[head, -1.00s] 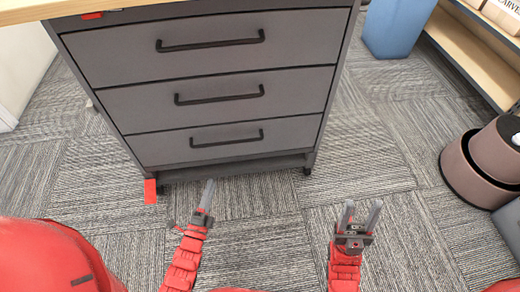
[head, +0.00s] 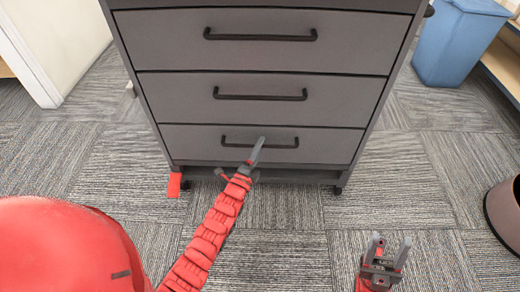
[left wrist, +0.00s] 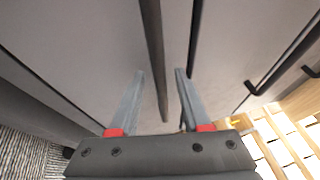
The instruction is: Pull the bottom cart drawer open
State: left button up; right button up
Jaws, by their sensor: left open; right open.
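The grey cart's bottom drawer (head: 335,145) is shut, flush with the drawers above it. Its black bar handle (head: 285,146) runs across the front. My left gripper (head: 258,148) is at the middle of this handle, seen edge-on and hiding part of it. In the left wrist view my left gripper (left wrist: 160,75) is open, and the dark handle bar (left wrist: 153,50) shows between its two fingers. I cannot tell whether either finger touches it. My right gripper (head: 388,250) is open and empty, low over the carpet at the lower right.
The middle drawer (head: 340,95) and top drawer (head: 350,40) are shut. A red tag (head: 174,185) is at the cart's lower left corner. A blue bin (head: 455,45) stands at the back right and a brown round container (head: 503,215) at the right edge. Carpet before the cart is clear.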

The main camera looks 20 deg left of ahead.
pick_arm(q)
jog(key=shift+w, duration=0.25)
jog(key=shift+r, duration=0.1)
grip_shut()
dwell(1.2)
